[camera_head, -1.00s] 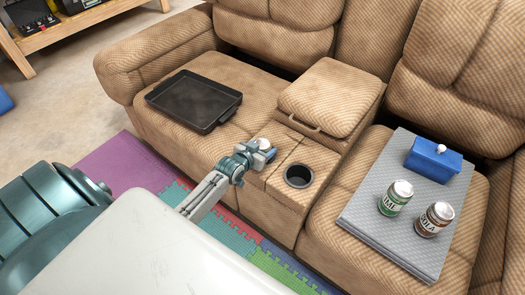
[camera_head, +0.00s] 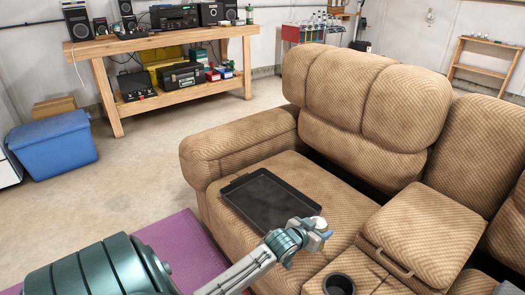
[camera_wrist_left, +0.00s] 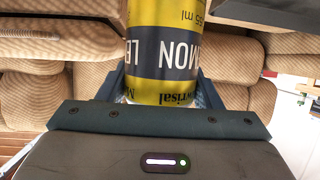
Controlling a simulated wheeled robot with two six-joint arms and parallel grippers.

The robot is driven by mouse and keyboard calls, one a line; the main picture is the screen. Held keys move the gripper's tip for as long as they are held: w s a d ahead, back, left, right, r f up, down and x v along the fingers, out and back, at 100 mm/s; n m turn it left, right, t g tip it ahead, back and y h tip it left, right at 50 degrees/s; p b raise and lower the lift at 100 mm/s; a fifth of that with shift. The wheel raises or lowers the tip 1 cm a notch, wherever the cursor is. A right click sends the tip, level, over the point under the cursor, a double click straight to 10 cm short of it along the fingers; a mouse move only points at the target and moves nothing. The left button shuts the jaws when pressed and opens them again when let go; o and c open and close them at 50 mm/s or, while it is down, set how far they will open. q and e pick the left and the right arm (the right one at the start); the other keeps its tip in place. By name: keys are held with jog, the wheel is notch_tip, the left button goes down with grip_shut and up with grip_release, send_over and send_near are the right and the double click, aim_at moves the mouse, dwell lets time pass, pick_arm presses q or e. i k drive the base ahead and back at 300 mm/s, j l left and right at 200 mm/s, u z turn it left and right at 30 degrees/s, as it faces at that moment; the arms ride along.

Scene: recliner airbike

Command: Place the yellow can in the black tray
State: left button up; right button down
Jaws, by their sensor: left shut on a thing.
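The black tray (camera_head: 268,199) lies on the left seat of the brown recliner sofa, and its inside looks empty. My left gripper (camera_head: 318,232) is in front of the tray's near right corner in the head view. In the left wrist view it is shut on the yellow can (camera_wrist_left: 165,60), which has a dark band with white lettering. In the head view only a pale, small part of the can shows at the fingertips. My right gripper is in neither current view.
The sofa's left armrest (camera_head: 240,145) rises beyond the tray. A console with a cup holder (camera_head: 339,284) and a padded lid (camera_head: 425,228) is to the right. A wooden bench (camera_head: 165,40) with equipment and a blue bin (camera_head: 52,143) stand farther back.

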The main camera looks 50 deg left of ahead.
aim_at(269, 206)
jog(key=i+j, duration=0.1)
jog(key=j, duration=0.9)
jog(key=i+j, duration=0.15)
jog(key=j, duration=0.3)
